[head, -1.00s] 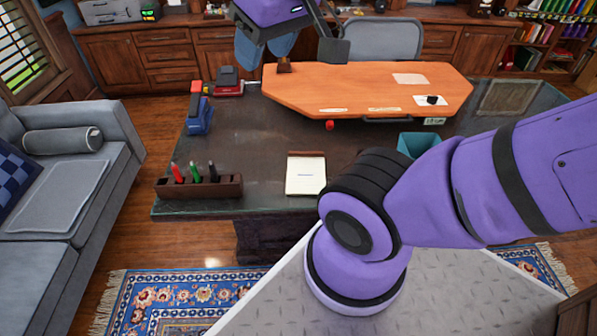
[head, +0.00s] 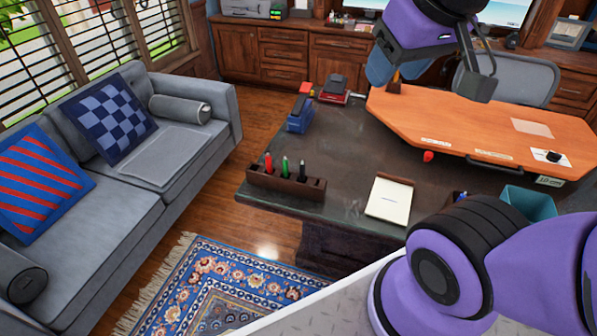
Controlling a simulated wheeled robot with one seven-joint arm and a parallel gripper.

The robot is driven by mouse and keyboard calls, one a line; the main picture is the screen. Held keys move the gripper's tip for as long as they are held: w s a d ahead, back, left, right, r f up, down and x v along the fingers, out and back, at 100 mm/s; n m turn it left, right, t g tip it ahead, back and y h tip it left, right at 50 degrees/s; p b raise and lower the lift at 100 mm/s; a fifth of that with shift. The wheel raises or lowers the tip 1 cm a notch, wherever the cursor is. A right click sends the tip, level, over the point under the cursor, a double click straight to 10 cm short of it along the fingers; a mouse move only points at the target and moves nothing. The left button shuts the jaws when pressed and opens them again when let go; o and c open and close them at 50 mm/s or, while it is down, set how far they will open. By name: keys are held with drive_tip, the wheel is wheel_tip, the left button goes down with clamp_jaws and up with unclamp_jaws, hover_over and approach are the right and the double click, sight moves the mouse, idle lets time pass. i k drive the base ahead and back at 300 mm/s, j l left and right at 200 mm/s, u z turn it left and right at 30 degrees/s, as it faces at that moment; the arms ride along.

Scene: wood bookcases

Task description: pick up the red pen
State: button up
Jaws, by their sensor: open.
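The red pen (head: 268,163) stands upright in the left part of a dark wooden pen holder (head: 258,181), near the left front corner of the dark desk. A green pen (head: 285,166) and a black pen (head: 303,169) stand to its right in the same holder. My gripper (head: 432,80) is at the top right, raised over the orange board on the desk. It is open, with nothing seen between its fingers. It is well apart from the red pen, up and to the right in the picture.
A notepad (head: 389,201) lies right of the holder. A blue stapler-like object (head: 299,121) and a red-and-black object (head: 334,91) sit behind it. The orange board (head: 450,120) covers the desk's right. A grey sofa (head: 180,185) stands left; floor lies between.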

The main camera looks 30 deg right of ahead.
sight(267, 158)
drive_tip(key=i+j+z, duration=0.25)
drive_tip(key=z, duration=0.15)
drive_tip(key=i+j+z, duration=0.25)
drive_tip(key=j+z, duration=0.2)
